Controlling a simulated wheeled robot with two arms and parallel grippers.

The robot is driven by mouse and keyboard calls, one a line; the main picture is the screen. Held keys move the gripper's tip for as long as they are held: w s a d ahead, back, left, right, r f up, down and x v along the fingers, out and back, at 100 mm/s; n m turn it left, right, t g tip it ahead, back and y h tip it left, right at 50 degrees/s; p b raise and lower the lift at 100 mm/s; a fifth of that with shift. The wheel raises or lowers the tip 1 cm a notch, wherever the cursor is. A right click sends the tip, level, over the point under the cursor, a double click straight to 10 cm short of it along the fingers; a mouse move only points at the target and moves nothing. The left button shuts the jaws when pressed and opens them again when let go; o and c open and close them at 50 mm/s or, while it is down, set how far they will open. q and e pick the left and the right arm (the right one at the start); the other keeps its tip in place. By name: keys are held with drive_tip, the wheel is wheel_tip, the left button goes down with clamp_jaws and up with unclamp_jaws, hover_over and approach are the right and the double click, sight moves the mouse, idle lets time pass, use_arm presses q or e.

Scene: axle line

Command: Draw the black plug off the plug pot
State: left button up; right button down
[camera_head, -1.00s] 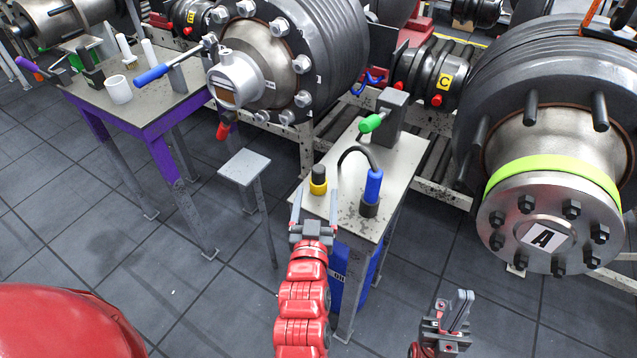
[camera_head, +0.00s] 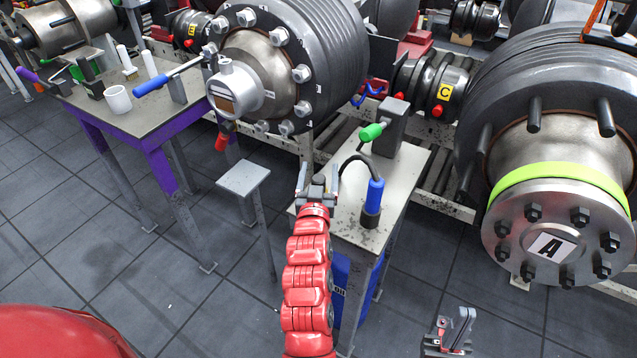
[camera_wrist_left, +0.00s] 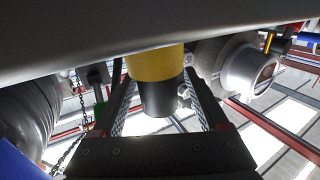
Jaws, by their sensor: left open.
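My left gripper (camera_head: 318,178) is over the small grey table, where it hides the plug pot in the head view. In the left wrist view the picture is upside down. There the black plug (camera_wrist_left: 160,98) stands out of the yellow plug pot (camera_wrist_left: 155,63). The open fingers of my left gripper (camera_wrist_left: 161,88) are on either side of the plug, with a visible gap on each side. I cannot tell how close they are in depth. My right gripper (camera_head: 465,318) is low at the bottom right, empty, its fingers together.
A small grey stand (camera_head: 243,177) is at left. The big flange marked A (camera_head: 550,240) is at right.

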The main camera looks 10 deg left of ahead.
sight(320, 178)
use_arm(q)
drive_tip(key=shift+w, duration=0.2)
clamp_jaws()
idle(0.3)
drive_tip(key=shift+r, duration=0.7)
drive_tip(key=s, duration=0.2)
drive_tip(key=s+d+r+b, duration=0.1)
drive_tip(key=s, duration=0.1)
drive_tip(key=s+r, duration=0.1)
drive_tip(key=shift+s+d+r, duration=0.15)
drive_tip(key=shift+s+r, duration=0.05)
drive_tip(key=shift+s, duration=0.2)
drive_tip(key=s+d+r+p, duration=0.1)
drive_tip(key=s+p, duration=0.8)
drive_tip(key=s, duration=0.1)
drive_tip(key=shift+d, duration=0.4)
